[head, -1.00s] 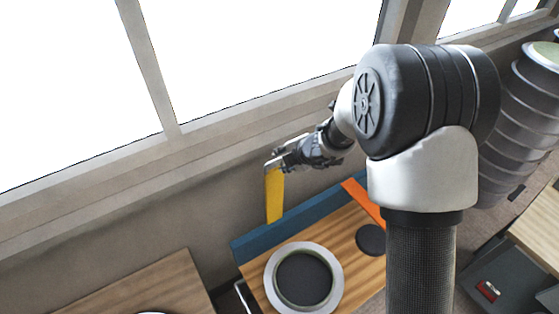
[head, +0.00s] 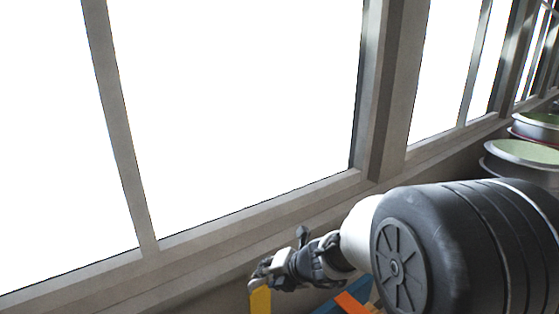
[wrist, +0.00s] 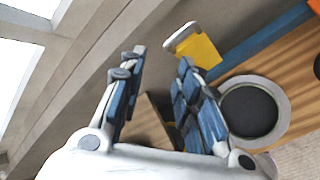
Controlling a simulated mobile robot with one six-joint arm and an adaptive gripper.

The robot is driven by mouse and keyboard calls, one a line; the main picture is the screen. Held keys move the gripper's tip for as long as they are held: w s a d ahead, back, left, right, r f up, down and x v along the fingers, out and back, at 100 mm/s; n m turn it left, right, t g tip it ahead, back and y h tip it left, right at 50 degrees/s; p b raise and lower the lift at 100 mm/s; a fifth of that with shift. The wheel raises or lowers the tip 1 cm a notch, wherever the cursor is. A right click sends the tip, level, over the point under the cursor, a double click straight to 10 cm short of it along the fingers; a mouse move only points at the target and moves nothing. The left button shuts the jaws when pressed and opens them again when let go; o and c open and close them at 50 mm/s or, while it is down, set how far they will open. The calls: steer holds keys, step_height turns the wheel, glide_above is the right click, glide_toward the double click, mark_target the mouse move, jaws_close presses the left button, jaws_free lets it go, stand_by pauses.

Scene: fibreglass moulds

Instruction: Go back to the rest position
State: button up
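My gripper (head: 264,278) is low in the head view, at the end of my arm beneath the window. In the wrist view its two blue-padded fingers (wrist: 162,60) are spread apart with nothing between them. A yellow piece (wrist: 199,50) with a pale top end is just beyond the right finger's tip, outside the gap. In the head view the yellow piece (head: 260,301) shows just below the gripper, cut off by the bottom edge. Whether it touches the gripper I cannot tell.
The wrist view shows a wooden surface (wrist: 290,95) with a blue edge strip (wrist: 256,42) and a round dark-centred mould (wrist: 250,110). An orange piece (head: 350,303) is at the bottom of the head view. Stacked round moulds (head: 525,155) stand at right, near the window wall.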

steer(key=s+d+f+n+g+b, duration=0.1)
steer(key=s+d+n+b, duration=0.2)
steer(key=s+n+b, duration=1.1)
steer(key=s+d+f+n+h+b, duration=0.2)
steer(key=s+d+f+n, duration=0.1)
steer(key=s+n, duration=0.3)
steer(key=s+d+f+n+h+b, duration=0.2)
steer(key=s+d+n, duration=0.4)
steer(key=n, duration=0.5)
steer(key=s+d+f+n+g+h+b, duration=0.1)
steer(key=s+d+f+n+b, duration=0.3)
steer(key=s+f+n, duration=0.2)
steer(key=n, duration=0.2)
steer(key=shift+d+f+n+h, duration=0.2)
steer(key=shift+d+n+h, duration=0.1)
steer(key=shift+h, duration=0.1)
